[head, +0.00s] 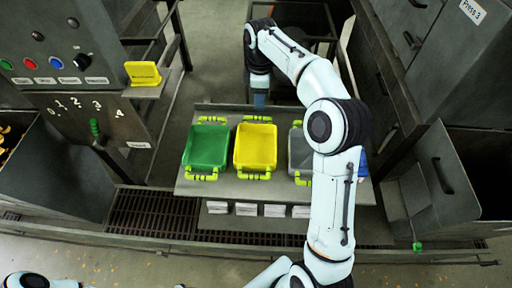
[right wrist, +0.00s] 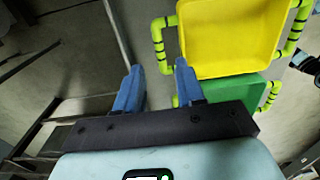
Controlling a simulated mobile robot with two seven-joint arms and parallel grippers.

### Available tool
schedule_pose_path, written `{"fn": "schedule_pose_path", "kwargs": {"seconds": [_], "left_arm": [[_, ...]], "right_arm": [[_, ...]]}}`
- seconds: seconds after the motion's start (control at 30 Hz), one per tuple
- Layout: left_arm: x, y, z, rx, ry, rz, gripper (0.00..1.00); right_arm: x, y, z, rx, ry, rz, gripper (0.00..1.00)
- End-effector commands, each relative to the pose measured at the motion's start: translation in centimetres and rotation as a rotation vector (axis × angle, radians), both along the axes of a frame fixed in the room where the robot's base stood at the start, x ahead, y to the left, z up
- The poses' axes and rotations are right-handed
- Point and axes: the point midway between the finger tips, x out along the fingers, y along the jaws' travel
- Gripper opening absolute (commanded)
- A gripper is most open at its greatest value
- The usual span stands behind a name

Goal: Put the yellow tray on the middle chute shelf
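The yellow tray (head: 255,147) stands on the grey table between a green tray and a grey tray, with bright green handles at its near and far ends. My right gripper (head: 260,100) is just beyond its far end, pointing down. In the right wrist view its two blue fingers (right wrist: 158,82) are apart with nothing between them. The yellow tray (right wrist: 228,35) also shows there, to the right of the fingers, with one handle nearest them. I cannot pick out a middle chute shelf with certainty. My left gripper is out of view.
The green tray (head: 207,147) is left of the yellow one; the grey tray (head: 299,150) is right, partly behind my arm. A blue tray (head: 362,165) is mostly hidden. The grey table (head: 222,188) stands between dark machines. A small yellow piece (head: 143,73) sits on a left ledge.

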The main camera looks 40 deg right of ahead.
Motion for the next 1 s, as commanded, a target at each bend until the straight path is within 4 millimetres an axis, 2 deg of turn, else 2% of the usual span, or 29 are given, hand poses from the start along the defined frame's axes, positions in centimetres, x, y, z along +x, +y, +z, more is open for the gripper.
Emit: {"fn": "schedule_pose_path", "kwargs": {"seconds": [0.03, 0.1, 0.4, 0.7, 1.0], "left_arm": [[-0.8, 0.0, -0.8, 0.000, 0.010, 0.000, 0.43], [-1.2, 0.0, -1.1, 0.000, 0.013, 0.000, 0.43], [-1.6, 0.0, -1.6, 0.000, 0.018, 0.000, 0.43], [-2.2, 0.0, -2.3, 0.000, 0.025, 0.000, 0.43], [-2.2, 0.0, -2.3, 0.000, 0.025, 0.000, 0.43]], "right_arm": [[-0.3, 0.0, -1.7, 0.000, 0.008, -0.001, 0.38], [-0.2, 0.0, -2.9, 0.001, 0.006, -0.001, 0.38], [0.0, 0.1, -5.1, 0.001, 0.001, -0.002, 0.38], [0.4, 0.3, -9.3, 0.001, 0.002, -0.003, 0.38], [0.5, 0.3, -9.7, 0.000, -0.001, -0.003, 0.38]]}}
